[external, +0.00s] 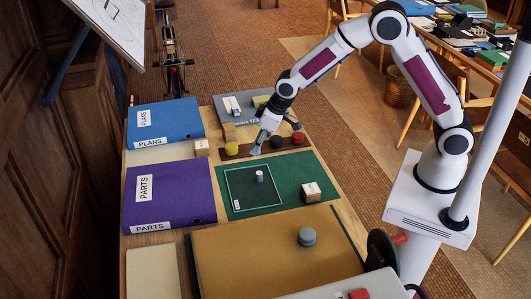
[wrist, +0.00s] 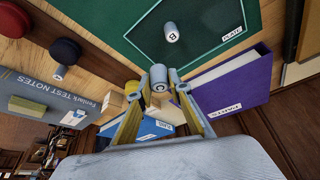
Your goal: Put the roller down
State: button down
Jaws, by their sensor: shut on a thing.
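My gripper (external: 256,148) is shut on a small grey roller, whose round end (wrist: 159,78) shows between the fingertips in the wrist view. In the external view the roller is too small to make out clearly. My gripper is over the wooden strip (external: 245,152) with the coloured round pieces, behind the green mat (external: 285,173). A small pale cylinder (external: 259,177) stands inside the outlined plate area on the mat. In the wrist view this cylinder (wrist: 171,32) bears a letter B on its end.
A yellow piece (external: 231,149), a dark blue piece (external: 276,143) and a red piece (external: 298,138) sit close around my gripper. Purple (external: 170,193) and blue (external: 164,121) binders lie left.

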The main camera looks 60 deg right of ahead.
jog(key=s+a+n+g+y, duration=0.1)
jog(key=s+a+n+y, duration=0.1)
jog(key=a+n, duration=0.6)
jog(key=shift+s+a+r+g+y, duration=0.2)
jog(key=shift+s+r+g+y, duration=0.1)
jog(key=shift+s+r, duration=0.2)
jog(key=shift+f, duration=0.15)
dwell(0.4)
send_over(249, 192)
jog(key=d, duration=0.1)
jog(key=shift+s+d+f, duration=0.1)
jog(key=shift+s+f, duration=0.1)
jog(key=shift+f, duration=1.35)
jog(key=shift+s+d+f, duration=0.1)
jog(key=shift+s+f, duration=0.05)
jog(key=shift+f, duration=1.35)
jog(key=shift+f, duration=0.1)
jog(key=shift+f, duration=1.75)
jog(key=shift+f, duration=0.15)
